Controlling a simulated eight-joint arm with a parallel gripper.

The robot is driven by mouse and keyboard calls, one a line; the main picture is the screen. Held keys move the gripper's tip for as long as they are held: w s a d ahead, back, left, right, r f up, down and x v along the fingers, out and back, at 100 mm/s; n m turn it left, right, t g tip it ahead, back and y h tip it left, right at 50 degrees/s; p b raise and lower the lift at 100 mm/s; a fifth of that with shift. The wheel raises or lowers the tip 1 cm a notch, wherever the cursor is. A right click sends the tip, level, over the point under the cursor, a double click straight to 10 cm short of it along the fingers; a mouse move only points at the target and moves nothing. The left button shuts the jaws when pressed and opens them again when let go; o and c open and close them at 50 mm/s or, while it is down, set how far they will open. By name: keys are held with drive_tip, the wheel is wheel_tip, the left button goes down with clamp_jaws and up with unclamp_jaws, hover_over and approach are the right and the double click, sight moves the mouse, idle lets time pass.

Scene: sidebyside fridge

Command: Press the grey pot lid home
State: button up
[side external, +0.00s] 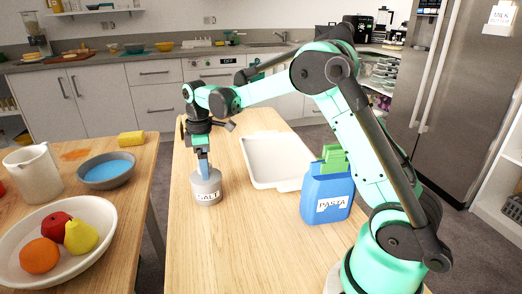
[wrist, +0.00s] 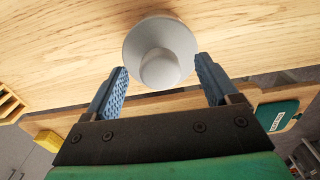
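A grey pot labelled SALT (side external: 208,194) stands upright on the wooden table in the side view. In the wrist view its round grey lid (wrist: 184,42) with a raised knob (wrist: 160,70) shows at the top centre. My gripper (side external: 204,166) points down right above the pot in the side view. In the wrist view my gripper (wrist: 160,66) has its two blue fingers apart, one on each side of the knob, with gaps and nothing held. The fingers hide part of the lid in the side view, so I cannot tell how it sits on the rim.
A white tray (side external: 250,179) and a blue PASTA container (side external: 314,208) with a green top stand to the right. A second table at left holds a fruit bowl (side external: 75,275), blue-filled bowl (side external: 106,185), jug (side external: 35,175) and yellow sponge (side external: 131,139). Table in front of the pot is clear.

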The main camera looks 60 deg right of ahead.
drive_tip(key=shift+r, duration=2.85)
drive_tip(key=shift+s+a+r, duration=0.15)
drive_tip(key=shift+a+r, duration=0.05)
drive_tip(key=s+a+m+t, duration=0.3)
drive_tip(key=s+a+m, duration=0.1)
drive_tip(key=s, duration=0.3)
drive_tip(key=s+a+m+t, duration=0.4)
drive_tip(key=s, duration=0.3)
drive_tip(key=shift+a+f+m, duration=0.15)
drive_tip(key=shift+a+m, duration=0.15)
